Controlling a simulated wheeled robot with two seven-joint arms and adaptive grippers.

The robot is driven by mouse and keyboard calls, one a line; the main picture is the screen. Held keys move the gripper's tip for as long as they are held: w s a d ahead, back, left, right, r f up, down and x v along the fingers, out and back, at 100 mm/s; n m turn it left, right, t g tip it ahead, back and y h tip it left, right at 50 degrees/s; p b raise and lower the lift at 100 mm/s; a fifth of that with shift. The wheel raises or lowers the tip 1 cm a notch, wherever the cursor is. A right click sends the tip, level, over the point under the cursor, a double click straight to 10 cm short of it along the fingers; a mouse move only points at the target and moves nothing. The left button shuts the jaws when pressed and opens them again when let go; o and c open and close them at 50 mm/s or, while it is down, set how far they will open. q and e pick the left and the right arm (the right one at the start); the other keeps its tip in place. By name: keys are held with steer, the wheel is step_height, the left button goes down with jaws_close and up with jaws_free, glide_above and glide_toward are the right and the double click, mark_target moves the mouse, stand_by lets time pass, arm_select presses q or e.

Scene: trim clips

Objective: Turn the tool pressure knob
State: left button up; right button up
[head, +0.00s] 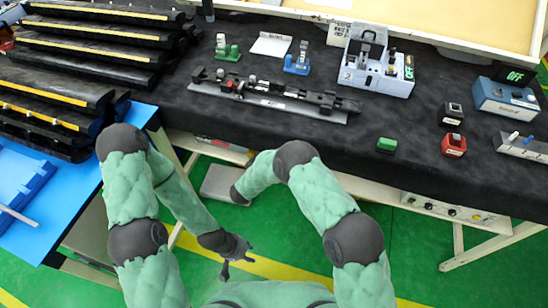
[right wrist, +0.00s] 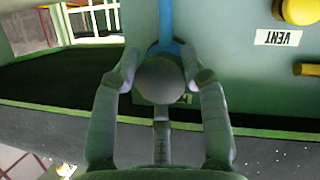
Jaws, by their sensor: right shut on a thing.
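In the right wrist view a round grey knob (right wrist: 160,80) sits between the fingers of my right gripper (right wrist: 160,77). The fingers close on its two sides, and the gripper is shut on it. A blue pipe (right wrist: 166,25) rises behind the knob. In the head view my right arm bends down to the left at the table's front, and its gripper and the knob do not show there. My left gripper (head: 238,259) hangs over the green floor in front of the table, open and empty, with its fingers spread.
A "VENT" label (right wrist: 277,38) and yellow parts (right wrist: 300,10) are beside the knob. The dark-covered table (head: 300,130) carries a long black trim part (head: 270,97), clip blocks and small boxes. A knob panel (head: 450,210) is under its right front edge. Black trim racks (head: 60,110) stand at left.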

steer(key=shift+w+a+r+n, duration=0.3)
steer(key=shift+w+r, duration=0.15)
steer(key=shift+r, duration=0.15)
steer(key=o, duration=1.1)
steer(key=shift+s+f+h, duration=0.15)
steer(key=shift+f+h, duration=0.15)
steer(key=shift+f, duration=0.05)
steer(key=shift+s, duration=0.15)
steer(key=v, duration=0.7)
steer(key=shift+s+a, duration=0.1)
